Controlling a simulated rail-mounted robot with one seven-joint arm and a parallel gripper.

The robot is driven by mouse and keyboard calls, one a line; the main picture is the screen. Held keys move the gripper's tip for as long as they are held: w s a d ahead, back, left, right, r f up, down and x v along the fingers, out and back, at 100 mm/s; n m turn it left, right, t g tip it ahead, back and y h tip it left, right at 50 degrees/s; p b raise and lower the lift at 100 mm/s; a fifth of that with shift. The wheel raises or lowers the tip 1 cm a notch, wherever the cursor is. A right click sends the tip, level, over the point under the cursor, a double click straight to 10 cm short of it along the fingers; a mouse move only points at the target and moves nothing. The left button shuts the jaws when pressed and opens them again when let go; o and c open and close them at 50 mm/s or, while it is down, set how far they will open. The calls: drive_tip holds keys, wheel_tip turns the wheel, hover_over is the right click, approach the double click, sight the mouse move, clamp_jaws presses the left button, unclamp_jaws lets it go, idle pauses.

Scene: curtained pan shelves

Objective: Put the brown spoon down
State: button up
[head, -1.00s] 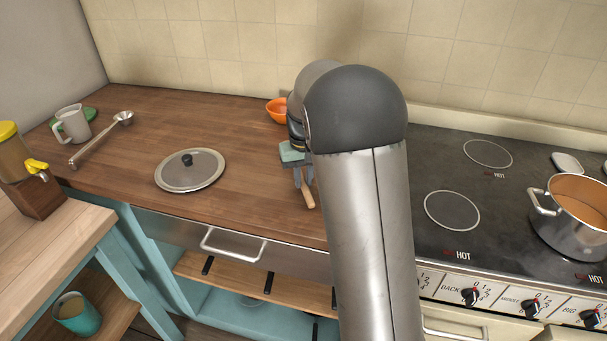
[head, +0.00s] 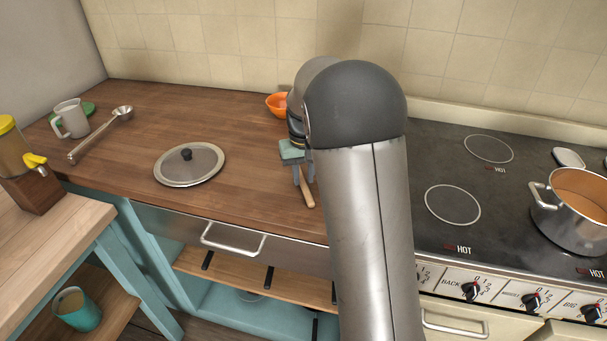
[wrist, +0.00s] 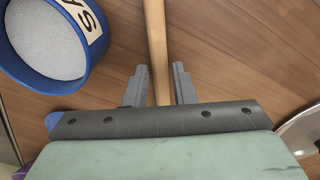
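The brown spoon's pale wooden handle (head: 307,190) shows at the counter below my gripper (head: 304,180) in the head view. In the wrist view the handle (wrist: 155,35) runs down between the two grey fingers of my gripper (wrist: 160,85). The fingers stand apart, with narrow gaps seen beside the handle, so the gripper looks open around it. The handle appears to lie on the wooden counter (head: 240,125). The spoon's other end is hidden or out of view.
A blue-rimmed salt container (wrist: 75,60) stands left of the handle in the wrist view. A pan lid (head: 190,165), ladle (head: 100,135), grey-white pitcher (head: 70,118) and orange bowl (head: 276,105) are on the counter. The stove (head: 450,170) is at right, with a pot (head: 570,225).

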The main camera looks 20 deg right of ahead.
drive_tip(key=o, duration=0.6)
drive_tip(key=shift+r, duration=0.1)
wheel_tip(320, 180, up, 17)
drive_tip(key=shift+s+r, duration=0.1)
drive_tip(key=shift+r, duration=0.05)
idle(0.7)
drive_tip(key=shift+n, duration=0.5)
drive_tip(key=s+a+f, duration=0.2)
drive_tip(key=s+f, duration=0.3)
drive_tip(key=s, duration=0.5)
drive_tip(key=s+a+f, duration=0.2)
drive_tip(key=s+f, duration=0.3)
drive_tip(key=s, duration=0.5)
drive_tip(key=s+a+f, duration=0.2)
drive_tip(key=s+f, duration=0.4)
drive_tip(key=s, duration=0.4)
drive_tip(key=shift+a, duration=0.3)
